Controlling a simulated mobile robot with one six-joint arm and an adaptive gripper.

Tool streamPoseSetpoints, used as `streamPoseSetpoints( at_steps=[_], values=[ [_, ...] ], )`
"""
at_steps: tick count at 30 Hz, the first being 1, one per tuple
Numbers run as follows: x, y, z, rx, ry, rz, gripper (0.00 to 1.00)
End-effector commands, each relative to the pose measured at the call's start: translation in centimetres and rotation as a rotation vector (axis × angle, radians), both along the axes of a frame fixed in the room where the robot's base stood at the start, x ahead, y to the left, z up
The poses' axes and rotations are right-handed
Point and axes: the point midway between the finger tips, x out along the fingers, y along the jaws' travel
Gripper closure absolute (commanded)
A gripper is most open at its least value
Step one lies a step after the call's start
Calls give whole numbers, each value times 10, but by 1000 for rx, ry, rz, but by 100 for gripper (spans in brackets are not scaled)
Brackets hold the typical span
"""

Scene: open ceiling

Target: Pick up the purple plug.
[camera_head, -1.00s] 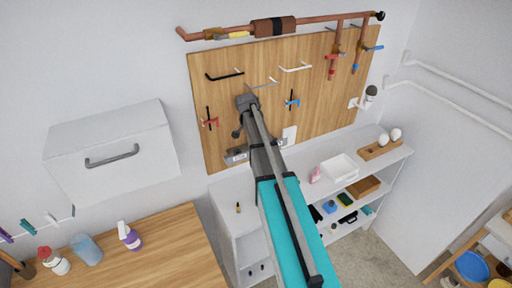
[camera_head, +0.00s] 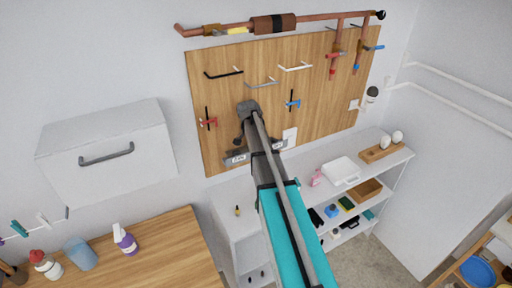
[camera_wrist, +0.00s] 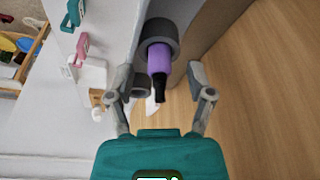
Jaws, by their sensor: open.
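The purple plug (camera_wrist: 159,57) shows in the wrist view as a short purple cylinder with a dark narrow end pointing toward me. Its far end sits in or against a dark grey round ring (camera_wrist: 157,31). My gripper (camera_wrist: 160,80) is open in the wrist view, one finger on each side of the picture, with the plug between and beyond them. I cannot tell how far beyond. Nothing is held. I cannot make out the plug in the head view, where my arm covers part of the pegboard and shelf.
In the head view, a pegboard (camera_head: 220,95) with hooks and a shelf unit (camera_head: 228,215) are around my arm.

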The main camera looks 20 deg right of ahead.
Motion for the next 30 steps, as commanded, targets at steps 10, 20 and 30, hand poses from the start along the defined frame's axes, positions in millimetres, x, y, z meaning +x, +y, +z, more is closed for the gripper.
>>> streamPoseSetpoints(
  at_steps=[10,20,30],
  values=[
    [0,1,0,0,0,1,56],
    [1,1,0,0,-1,1,100],
    [1,1,1,1,0,1,100]
  ],
)
